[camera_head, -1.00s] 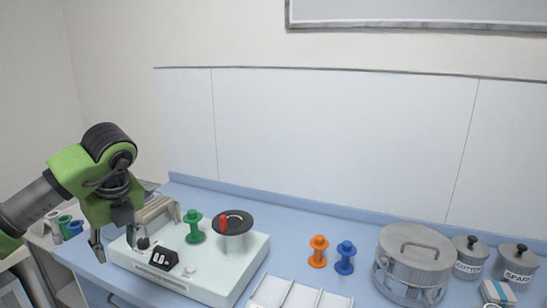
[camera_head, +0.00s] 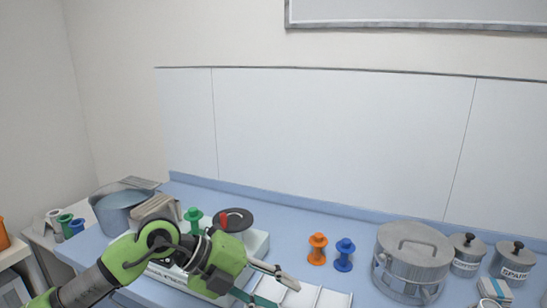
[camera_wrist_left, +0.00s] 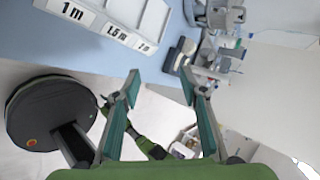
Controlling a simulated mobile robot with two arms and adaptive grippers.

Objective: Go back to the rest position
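My left gripper (camera_head: 268,284) reaches in from the left, low over the front of the counter, beside the white machine (camera_head: 258,245) and above the compartment tray (camera_head: 331,299). The left wrist view shows its two fingers (camera_wrist_left: 159,76) spread apart with nothing between them. In that view the tray's labelled front (camera_wrist_left: 100,20) lies beyond the fingertips, at the top left. My right gripper is not seen in the head view, and I cannot make it out in the wrist view.
A metal drum (camera_head: 413,264) and lidded canisters (camera_head: 467,255) are farther right. A grey pot (camera_head: 120,211) stands left.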

